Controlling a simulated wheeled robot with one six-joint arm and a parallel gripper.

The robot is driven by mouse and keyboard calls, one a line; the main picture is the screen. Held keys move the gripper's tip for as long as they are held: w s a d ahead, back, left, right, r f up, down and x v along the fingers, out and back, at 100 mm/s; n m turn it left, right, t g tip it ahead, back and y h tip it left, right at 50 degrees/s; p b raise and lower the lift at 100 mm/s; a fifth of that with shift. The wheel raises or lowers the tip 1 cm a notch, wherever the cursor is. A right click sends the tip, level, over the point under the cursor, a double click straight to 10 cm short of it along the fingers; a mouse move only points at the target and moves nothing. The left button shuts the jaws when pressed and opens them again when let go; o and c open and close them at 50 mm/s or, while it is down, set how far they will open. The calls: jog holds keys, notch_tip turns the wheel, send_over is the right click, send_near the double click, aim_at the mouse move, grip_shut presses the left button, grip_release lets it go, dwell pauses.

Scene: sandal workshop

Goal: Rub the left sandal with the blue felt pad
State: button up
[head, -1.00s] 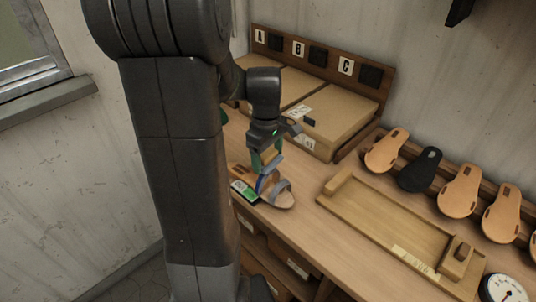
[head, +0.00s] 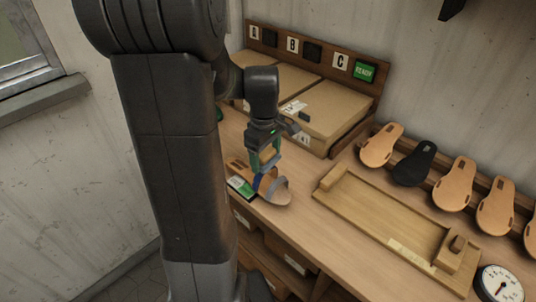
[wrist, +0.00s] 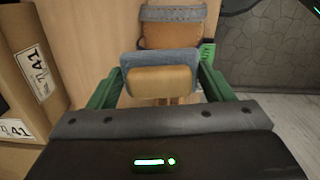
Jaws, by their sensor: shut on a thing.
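My gripper (head: 263,163) is shut on the blue felt pad (wrist: 160,58), held by its wooden block between the green fingers, which also show in the wrist view (wrist: 162,88). A tan sandal (head: 277,197) with a grey-blue strap lies on the bench below the gripper, and its strap shows beyond the pad in the wrist view (wrist: 173,13). In the head view the pad is low over the sandal, by its strap. I cannot tell whether the pad touches it. The fingers and pad hide part of the sandal.
A green-and-white tag (head: 241,186) lies beside the sandal. Cardboard boxes (head: 335,110) stand behind under a board marked A, B, C, with a green READY sign (head: 364,71) by C. A wooden tray (head: 375,215), a rack of soles (head: 454,185) and a dial (head: 500,284) are right.

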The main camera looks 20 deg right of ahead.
jog(key=shift+w+a+r, duration=0.2)
jog(key=shift+w+r, duration=0.05)
jog(key=shift+w, duration=0.25)
jog(key=shift+s+d+f+b, duration=0.15)
jog(key=shift+s+f, duration=0.05)
jog(key=shift+s, duration=0.25)
jog(key=shift+s+d+f+b, duration=0.15)
jog(key=shift+s+f, duration=0.05)
jog(key=shift+s, duration=0.5)
jog(key=shift+w+r+p, duration=0.2)
jog(key=shift+w+p, duration=0.15)
jog(key=shift+w, duration=0.2)
jog(key=shift+w+a+r, duration=0.25)
jog(key=shift+w+a, duration=0.05)
jog(key=shift+w, duration=0.3)
jog(key=shift+s+d+f, duration=0.15)
jog(key=shift+s+f, duration=0.1)
jog(key=shift+s, duration=0.2)
jog(key=shift+s+d+f, duration=0.15)
jog(key=shift+s+f, duration=0.05)
jog(key=shift+s, duration=0.2)
jog(key=shift+s+f, duration=0.1)
jog(key=shift+s, duration=0.2)
